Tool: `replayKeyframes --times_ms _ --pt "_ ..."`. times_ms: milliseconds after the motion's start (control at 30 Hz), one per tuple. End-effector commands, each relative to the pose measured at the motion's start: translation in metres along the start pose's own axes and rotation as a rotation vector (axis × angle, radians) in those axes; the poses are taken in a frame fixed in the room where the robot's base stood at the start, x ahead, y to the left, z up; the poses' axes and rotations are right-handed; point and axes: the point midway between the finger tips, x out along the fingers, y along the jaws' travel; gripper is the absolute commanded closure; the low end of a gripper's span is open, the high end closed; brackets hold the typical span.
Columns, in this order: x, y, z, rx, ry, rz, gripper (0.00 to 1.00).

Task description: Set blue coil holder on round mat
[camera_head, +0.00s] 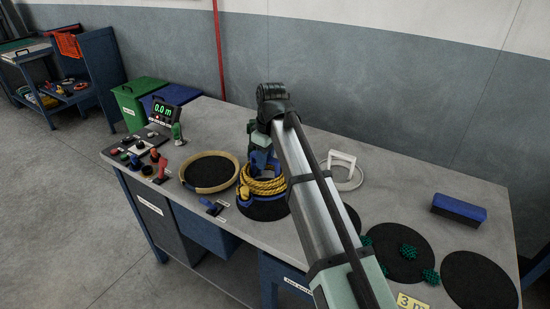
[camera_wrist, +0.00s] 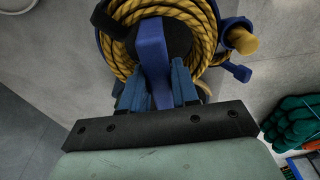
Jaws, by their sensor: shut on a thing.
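The blue coil holder (camera_head: 258,160) carries a coil of yellow rope (camera_head: 264,186). My gripper (camera_wrist: 155,82) is shut on the holder's blue upright handle (camera_wrist: 152,45), with one finger on each side. Other black round mats lie to the right, one (camera_head: 388,262) with green net bundles and an empty one (camera_head: 480,282). My arm hides part of the mats.
A tan-rimmed round mat (camera_head: 232,182) lies just left of the holder. A white-handled ring (camera_head: 352,184) and a blue block (camera_head: 459,207) stand to the right. A display reading 0.0 m (camera_head: 164,114) and small tools are at the left. The back of the bench is mostly clear.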

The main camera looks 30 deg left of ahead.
Motion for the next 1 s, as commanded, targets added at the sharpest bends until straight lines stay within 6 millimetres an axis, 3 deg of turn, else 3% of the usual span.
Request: replayKeyframes --times_ms 267,800,1000 --pt "0.014 0.000 0.002 0.001 0.000 0.000 1.00" --pt "0.060 0.000 0.008 0.002 0.000 0.000 1.00" --pt "0.065 0.001 0.009 0.002 0.001 0.000 1.00"
